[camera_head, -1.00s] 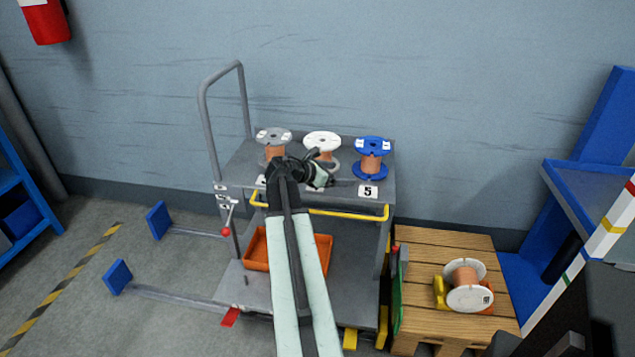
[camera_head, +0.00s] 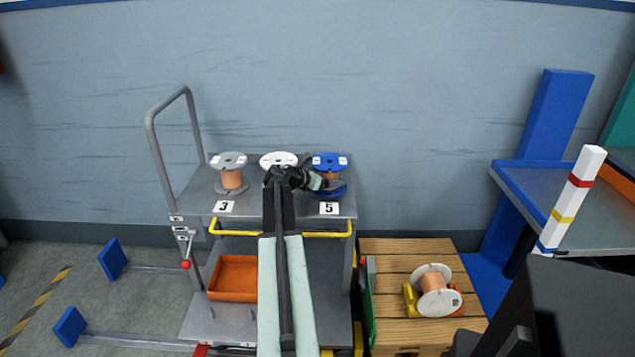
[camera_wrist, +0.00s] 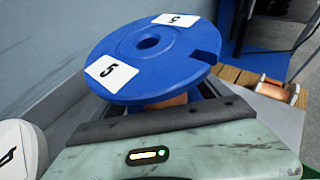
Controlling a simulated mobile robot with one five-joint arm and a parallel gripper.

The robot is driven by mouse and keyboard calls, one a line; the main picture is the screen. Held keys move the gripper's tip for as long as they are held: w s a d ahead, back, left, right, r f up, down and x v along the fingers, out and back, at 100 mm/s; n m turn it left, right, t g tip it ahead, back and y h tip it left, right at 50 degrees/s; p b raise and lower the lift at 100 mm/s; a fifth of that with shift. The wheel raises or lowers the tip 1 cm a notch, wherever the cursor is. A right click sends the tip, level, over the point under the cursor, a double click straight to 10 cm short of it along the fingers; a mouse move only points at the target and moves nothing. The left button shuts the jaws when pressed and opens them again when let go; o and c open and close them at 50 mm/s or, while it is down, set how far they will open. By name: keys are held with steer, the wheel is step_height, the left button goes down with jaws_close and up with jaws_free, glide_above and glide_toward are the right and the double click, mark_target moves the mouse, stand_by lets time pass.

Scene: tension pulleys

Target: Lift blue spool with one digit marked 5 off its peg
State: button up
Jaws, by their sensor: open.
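The blue spool (camera_head: 330,161) with copper winding stands upright at the right end of the cart's top shelf, behind a label marked 5 (camera_head: 329,208). In the wrist view the blue spool (camera_wrist: 150,55) fills the upper middle, its top flange carrying white 5 labels and a centre hole. My gripper (camera_head: 328,185) is open at the spool's left front, at the height of the copper winding below the top flange. In the wrist view the gripper body covers the lower part of the spool, so contact with the winding cannot be told. The peg is hidden.
A white spool (camera_head: 279,159) stands close left of the blue one, and a grey spool (camera_head: 230,161) with label 3 is further left. A yellow rail (camera_head: 280,234) runs along the cart's front. A wooden pallet (camera_head: 400,262) with another spool (camera_head: 434,281) is at right.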

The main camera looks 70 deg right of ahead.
mark_target(332, 160)
steer(key=shift+s+d+f, duration=0.1)
steer(key=shift+d+f, duration=0.1)
steer(key=shift+d, duration=0.1)
jaws_close()
steer(key=shift+s+r+p, duration=0.15)
steer(key=shift+r+p, duration=1.6)
steer(key=shift+r, duration=0.05)
stand_by(0.6)
steer(key=shift+r+p, duration=1.75)
